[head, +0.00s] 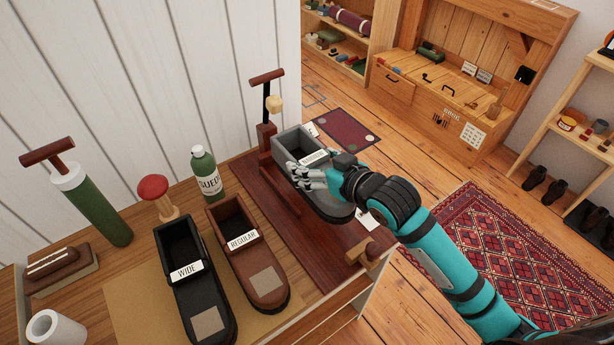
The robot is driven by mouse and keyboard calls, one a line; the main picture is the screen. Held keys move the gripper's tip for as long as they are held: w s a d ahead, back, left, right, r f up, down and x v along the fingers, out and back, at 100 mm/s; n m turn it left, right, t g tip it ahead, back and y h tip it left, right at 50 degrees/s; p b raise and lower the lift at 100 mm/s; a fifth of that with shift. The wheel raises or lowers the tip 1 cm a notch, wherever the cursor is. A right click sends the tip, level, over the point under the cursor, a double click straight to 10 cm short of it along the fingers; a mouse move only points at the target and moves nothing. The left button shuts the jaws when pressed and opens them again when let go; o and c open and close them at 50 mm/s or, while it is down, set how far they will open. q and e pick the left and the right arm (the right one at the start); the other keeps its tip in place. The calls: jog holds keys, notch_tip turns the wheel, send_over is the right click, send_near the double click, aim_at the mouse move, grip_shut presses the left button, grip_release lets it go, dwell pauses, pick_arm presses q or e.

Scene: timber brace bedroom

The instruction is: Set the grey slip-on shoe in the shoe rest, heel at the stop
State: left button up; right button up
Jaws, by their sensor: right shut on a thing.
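The grey slip-on shoe (334,210) has a white label on its front and an open top. It is over the dark red-brown shoe rest (292,247), with its heel end towards the upright post (266,135) at the back and its toe towards the front. My right gripper (306,174) comes in from the right and is shut on the shoe near its middle, hiding part of it. I cannot tell whether the sole touches the rest or the heel meets the stop. My left gripper is out of view.
A black shoe marked WIDE (186,265) and a brown shoe marked REGULAR (243,240) stand left of the rest.

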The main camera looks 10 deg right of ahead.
aim_at(296, 145)
notch_tip(296, 145, down, 6)
jog(key=shift+w+d+r, duration=0.1)
jog(key=shift+w, duration=0.15)
jog(key=w, duration=0.1)
jog(key=w+a, duration=0.1)
jog(key=w, duration=0.1)
jog(key=shift+w+a+p, duration=0.3)
jog(key=shift+a+p, duration=0.05)
jog(key=shift+a, duration=0.05)
jog(key=shift+f, duration=0.75)
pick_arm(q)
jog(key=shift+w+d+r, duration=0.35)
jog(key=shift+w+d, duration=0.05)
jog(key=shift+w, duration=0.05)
pick_arm(e)
jog(key=shift+s+d+r, duration=0.1)
jog(key=shift+s, duration=0.1)
jog(key=o, duration=1.5)
jog(key=shift+f, duration=0.25)
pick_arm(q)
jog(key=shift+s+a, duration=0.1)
